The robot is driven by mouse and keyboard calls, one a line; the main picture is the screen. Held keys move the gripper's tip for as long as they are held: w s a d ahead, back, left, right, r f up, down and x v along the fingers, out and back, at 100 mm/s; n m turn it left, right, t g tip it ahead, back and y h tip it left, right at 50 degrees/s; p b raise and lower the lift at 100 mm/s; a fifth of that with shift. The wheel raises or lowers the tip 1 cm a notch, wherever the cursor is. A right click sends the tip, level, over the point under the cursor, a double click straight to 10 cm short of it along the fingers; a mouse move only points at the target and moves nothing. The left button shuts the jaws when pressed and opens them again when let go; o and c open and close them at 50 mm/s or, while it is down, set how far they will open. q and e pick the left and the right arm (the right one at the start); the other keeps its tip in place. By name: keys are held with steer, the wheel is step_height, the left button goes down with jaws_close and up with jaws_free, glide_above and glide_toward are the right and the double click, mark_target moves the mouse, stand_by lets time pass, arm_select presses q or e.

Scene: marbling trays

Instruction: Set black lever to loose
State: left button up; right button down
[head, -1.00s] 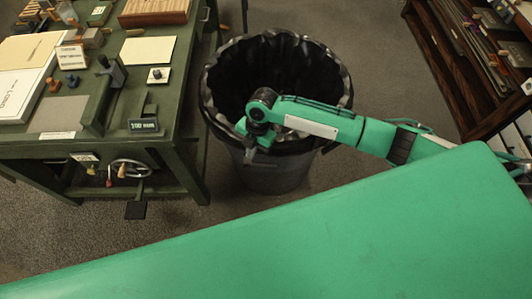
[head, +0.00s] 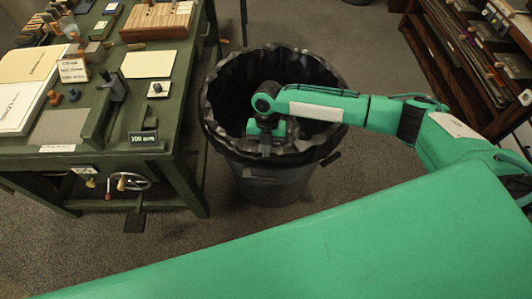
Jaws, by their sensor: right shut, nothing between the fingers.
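My right gripper (head: 266,148) points down over the near rim of the black-lined bin, apart from the bench. Its fingers are small in view and hold nothing visible. A dark upright lever-like piece (head: 113,84) stands on the green bench at left, beside a small black label block (head: 142,138) whose text I cannot read surely. Under the bench's front edge are a metal wheel with small red and tan knobs (head: 121,182) and a black pedal-like plate (head: 134,223). I cannot tell which of these is the black lever or how it is set. My left gripper is not in view.
The bin (head: 272,188) stands on the carpet just right of the green bench (head: 188,120). Papers, stamps and a wooden rack (head: 157,20) crowd the bench top. A dark wooden shelf (head: 460,70) stands at right.

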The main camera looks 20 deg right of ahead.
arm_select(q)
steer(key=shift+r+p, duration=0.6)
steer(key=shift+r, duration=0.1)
arm_select(e)
steer(key=x, duration=0.8)
